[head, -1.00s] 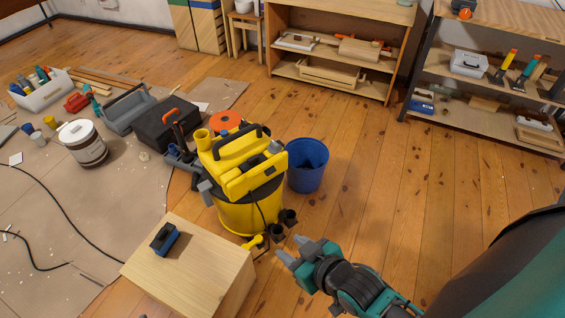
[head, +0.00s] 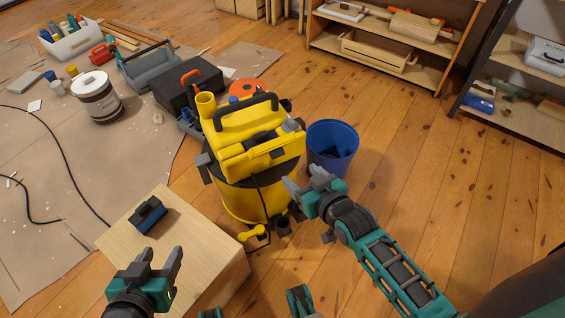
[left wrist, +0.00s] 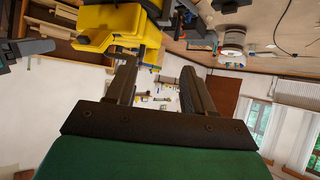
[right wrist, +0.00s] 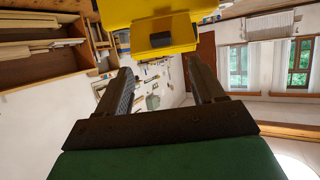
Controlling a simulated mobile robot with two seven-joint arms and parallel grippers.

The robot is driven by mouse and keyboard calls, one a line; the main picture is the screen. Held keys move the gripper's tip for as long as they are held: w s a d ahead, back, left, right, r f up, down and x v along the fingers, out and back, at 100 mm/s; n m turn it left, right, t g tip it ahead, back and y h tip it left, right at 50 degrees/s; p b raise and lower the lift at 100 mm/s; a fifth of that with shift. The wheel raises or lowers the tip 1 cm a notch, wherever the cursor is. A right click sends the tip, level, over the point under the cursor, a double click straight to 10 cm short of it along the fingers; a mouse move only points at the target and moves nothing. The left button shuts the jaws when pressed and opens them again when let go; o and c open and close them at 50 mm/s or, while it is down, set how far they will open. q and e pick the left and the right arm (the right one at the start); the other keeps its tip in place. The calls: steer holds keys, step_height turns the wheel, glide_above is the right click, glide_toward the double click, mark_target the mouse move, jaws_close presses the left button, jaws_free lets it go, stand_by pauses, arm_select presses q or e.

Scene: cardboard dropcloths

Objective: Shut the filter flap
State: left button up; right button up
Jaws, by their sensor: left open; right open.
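The yellow shop vacuum (head: 245,205) stands on the floor in the head view. Its filter flap (head: 255,160), a yellow panel with a dark latch patch, stands out at the front of the yellow head, with a dark gap behind it. The flap also shows at the top of the right wrist view (right wrist: 165,35). My right gripper (head: 303,182) is open and empty, just right of the vacuum and below the flap; I see no contact.
A wooden box (head: 205,262) with a dark blue block (head: 149,215) on it stands at front left of the vacuum. A blue bucket (head: 333,146) stands right behind my right gripper. A black case (head: 188,84) is behind the vacuum. The floor at right is clear.

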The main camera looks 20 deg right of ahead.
mark_target(279, 156)
steer(key=b+x, duration=0.4)
steer(key=x, duration=0.7)
steer(key=shift+w+f, duration=0.1)
jaws_close()
stand_by(0.3)
